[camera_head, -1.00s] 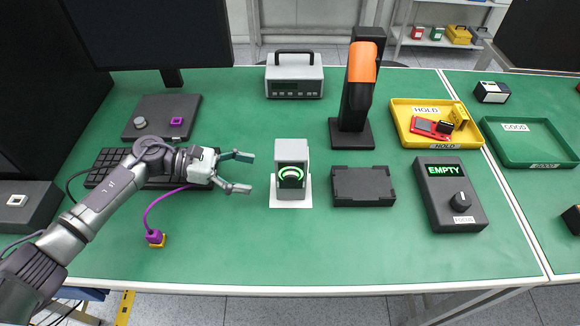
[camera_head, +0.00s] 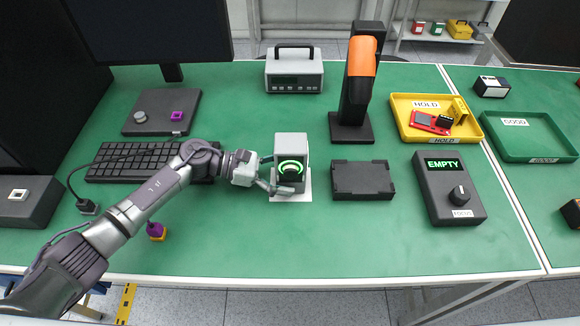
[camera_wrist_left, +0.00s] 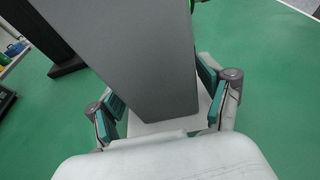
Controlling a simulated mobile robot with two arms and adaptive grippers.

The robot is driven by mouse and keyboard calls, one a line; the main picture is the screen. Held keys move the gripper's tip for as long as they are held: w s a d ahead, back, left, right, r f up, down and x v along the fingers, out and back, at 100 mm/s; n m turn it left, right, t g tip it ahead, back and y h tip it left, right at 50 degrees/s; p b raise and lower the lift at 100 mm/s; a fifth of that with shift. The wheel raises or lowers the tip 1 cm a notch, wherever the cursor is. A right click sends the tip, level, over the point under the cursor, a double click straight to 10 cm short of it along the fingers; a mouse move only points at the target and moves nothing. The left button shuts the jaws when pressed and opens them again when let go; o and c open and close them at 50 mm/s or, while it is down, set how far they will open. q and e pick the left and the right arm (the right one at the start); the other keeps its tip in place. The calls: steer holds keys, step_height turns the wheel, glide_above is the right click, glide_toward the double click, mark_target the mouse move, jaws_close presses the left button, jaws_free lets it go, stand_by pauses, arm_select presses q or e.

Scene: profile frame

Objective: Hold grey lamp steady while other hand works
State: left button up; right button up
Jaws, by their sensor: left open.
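The grey lamp (camera_head: 291,146), a box with a glowing green ring on its front, stands upright on a white square (camera_head: 290,197) on the green bench. My left gripper (camera_head: 270,174) is open at the lamp's left side, one finger towards the back and one near the front. In the left wrist view the lamp's grey side (camera_wrist_left: 140,60) reaches between the two teal finger pads of the left gripper (camera_wrist_left: 162,95). I cannot tell whether either pad touches it. My right gripper is in neither view.
A dark flat block (camera_head: 362,181) lies just right of the lamp. A dark control box (camera_head: 449,190) reading EMPTY, a yellow HOLD tray (camera_head: 410,104) and a green GOOD tray (camera_head: 497,140) are further right. A microscope-like stand (camera_head: 352,126) is behind.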

arm_select(q)
steer(key=c, duration=0.7)
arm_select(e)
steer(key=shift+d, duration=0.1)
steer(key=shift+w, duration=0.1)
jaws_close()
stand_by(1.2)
